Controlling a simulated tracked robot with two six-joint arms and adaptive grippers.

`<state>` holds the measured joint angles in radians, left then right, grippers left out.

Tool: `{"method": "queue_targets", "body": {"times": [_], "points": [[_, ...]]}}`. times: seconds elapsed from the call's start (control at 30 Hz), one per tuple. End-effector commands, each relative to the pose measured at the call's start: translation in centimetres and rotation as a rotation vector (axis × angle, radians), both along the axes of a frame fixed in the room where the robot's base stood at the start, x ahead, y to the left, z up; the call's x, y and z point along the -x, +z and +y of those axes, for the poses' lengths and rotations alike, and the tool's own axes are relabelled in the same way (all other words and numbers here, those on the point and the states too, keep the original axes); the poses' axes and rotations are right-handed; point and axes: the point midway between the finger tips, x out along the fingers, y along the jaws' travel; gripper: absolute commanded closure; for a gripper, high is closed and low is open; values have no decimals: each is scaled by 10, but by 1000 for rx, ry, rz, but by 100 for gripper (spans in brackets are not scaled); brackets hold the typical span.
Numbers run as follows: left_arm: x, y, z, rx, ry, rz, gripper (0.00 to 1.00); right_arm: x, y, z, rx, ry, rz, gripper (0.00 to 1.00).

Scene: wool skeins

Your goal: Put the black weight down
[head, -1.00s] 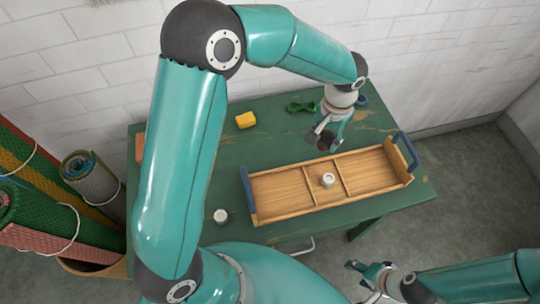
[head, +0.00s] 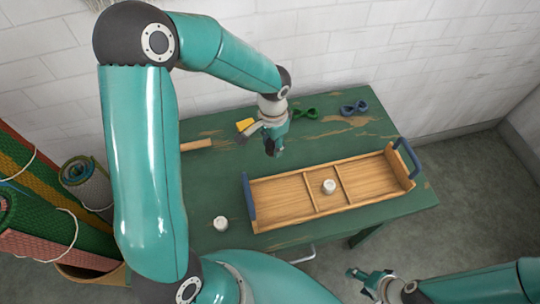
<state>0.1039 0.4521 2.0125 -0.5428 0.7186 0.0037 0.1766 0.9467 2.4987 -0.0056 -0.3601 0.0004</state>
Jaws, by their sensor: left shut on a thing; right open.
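My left gripper (head: 271,148) is over the green table (head: 215,178), behind and to the left of the tray's back edge. It is shut on the black weight (head: 270,149), a small dark shape mostly hidden by the fingers. I cannot tell whether the weight touches the table. My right gripper (head: 368,281) is open and empty, in front of the table at the lower right.
A wooden tray (head: 278,213) with blue end handles has three compartments; a white pot (head: 329,186) is in the middle one. Another white pot (head: 221,223) stands front left. Yellow (head: 244,125), green (head: 305,113) and blue (head: 354,108) items and a wooden bar (head: 196,144) lie at the back.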

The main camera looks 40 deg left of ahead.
Motion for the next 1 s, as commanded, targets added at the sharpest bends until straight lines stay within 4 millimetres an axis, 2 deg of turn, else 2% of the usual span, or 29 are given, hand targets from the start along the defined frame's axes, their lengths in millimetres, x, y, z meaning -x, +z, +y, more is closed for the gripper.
{"method": "queue_targets", "body": {"times": [0.1,0.37,0.6,1.0], "points": [[0,-21,0,1,0,0,100,0,-1,0,0,0,0,41],[-1,-39,0,0,1,-1,100,0,-2,0,0,0,0,41],[0,-71,-1,0,-1,0,100,0,-4,0,0,0,0,41],[-1,-77,-1,0,0,-3,100,0,-8,0,0,0,0,41]]}}
